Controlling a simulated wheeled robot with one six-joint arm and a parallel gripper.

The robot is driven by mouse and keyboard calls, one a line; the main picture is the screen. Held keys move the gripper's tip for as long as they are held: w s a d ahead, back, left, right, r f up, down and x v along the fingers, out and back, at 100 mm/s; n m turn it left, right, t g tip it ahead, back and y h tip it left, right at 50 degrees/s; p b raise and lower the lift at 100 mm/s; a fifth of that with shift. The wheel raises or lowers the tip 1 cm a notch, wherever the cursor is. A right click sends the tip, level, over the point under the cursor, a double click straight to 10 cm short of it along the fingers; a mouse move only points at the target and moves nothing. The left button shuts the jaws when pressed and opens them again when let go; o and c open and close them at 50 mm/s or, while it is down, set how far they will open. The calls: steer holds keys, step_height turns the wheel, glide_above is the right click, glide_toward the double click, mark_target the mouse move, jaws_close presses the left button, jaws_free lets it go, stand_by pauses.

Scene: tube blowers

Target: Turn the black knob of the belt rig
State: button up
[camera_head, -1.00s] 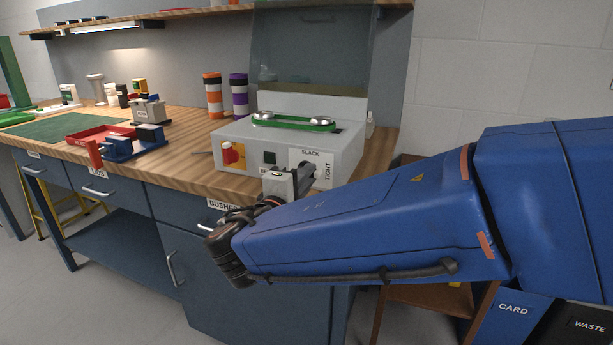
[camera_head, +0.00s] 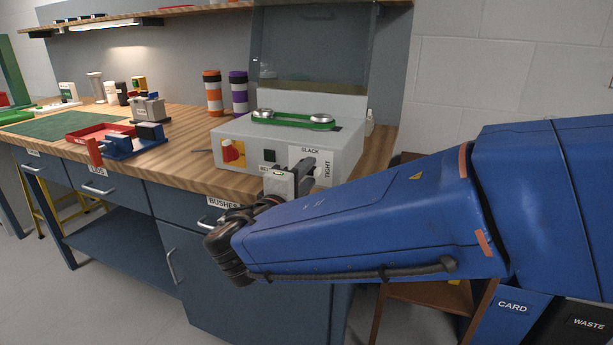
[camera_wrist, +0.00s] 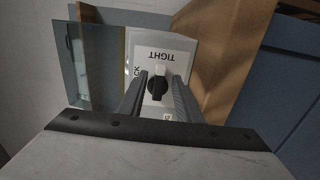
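The belt rig (camera_head: 235,177) is a pale grey box on the bench, with a green belt (camera_head: 293,122) around two pulleys on top. Its front panel carries the labels SLACK and TIGHT. The black knob (camera_wrist: 157,88) shows in the wrist view on a white plate, with a pale mark on its end toward the word TIGHT. My gripper (camera_wrist: 160,86) is open, one finger on each side of the knob, with gaps visible. In the head view my gripper (camera_head: 303,172) is in front of the panel and hides the knob.
A red tray (camera_head: 100,132) and striped cylinders (camera_head: 212,93) are to the left on the bench.

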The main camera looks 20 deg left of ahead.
steer(key=s+a, duration=0.1)
steer(key=s, duration=1.6)
steer(key=shift+s+a, duration=0.15)
steer(key=shift+s, duration=0.05)
